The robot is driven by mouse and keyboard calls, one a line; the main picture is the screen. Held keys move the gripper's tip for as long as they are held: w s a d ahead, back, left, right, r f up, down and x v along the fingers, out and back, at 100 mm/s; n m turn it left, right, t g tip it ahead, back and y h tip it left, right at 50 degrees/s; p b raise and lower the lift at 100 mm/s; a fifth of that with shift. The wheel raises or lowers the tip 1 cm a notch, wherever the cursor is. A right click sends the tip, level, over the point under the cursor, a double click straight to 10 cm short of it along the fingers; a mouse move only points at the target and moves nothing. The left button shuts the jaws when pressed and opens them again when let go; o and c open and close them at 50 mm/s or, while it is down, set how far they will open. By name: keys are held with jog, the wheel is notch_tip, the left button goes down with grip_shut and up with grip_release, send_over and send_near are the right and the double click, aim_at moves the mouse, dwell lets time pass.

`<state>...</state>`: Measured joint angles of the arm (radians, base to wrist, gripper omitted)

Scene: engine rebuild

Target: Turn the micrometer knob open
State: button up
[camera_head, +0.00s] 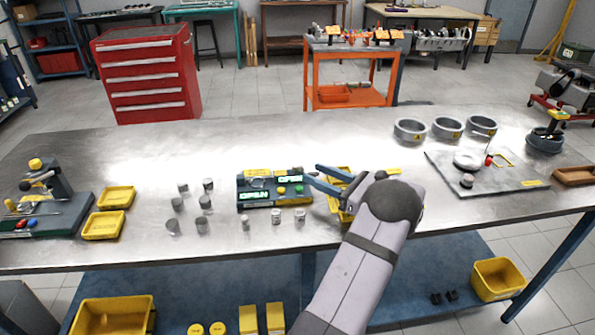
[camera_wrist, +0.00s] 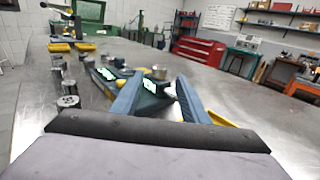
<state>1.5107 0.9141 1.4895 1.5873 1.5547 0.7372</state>
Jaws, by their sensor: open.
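The micrometer station (camera_head: 268,205) is a dark blue block on the steel bench, with two lit green displays and small coloured buttons. Their lettering is too small to read surely. It also shows in the wrist view (camera_wrist: 106,77), ahead of my fingers. A silver round part (camera_wrist: 159,73), which may be the micrometer knob, shows between the fingertips in that view. My gripper (camera_head: 314,175) has blue fingers, spread apart and empty, just right of the station's right end. It also shows in the wrist view (camera_wrist: 156,90). I cannot tell whether a finger touches the station.
Several small metal cylinders (camera_head: 205,203) stand left of and in front of the station. Yellow trays (camera_head: 103,226) lie further left. A yellow tray is partly hidden behind my gripper. Grey rings (camera_head: 410,130) and a grey plate (camera_head: 500,185) are at the right. The bench behind the station is clear.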

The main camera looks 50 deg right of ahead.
aim_at(301, 167)
jog(key=shift+w+a+r, duration=0.1)
jog(key=shift+w, duration=0.3)
jog(key=shift+w+a+p, duration=0.1)
jog(key=shift+w+p, duration=0.95)
jog(key=shift+w, duration=2.2)
grip_shut()
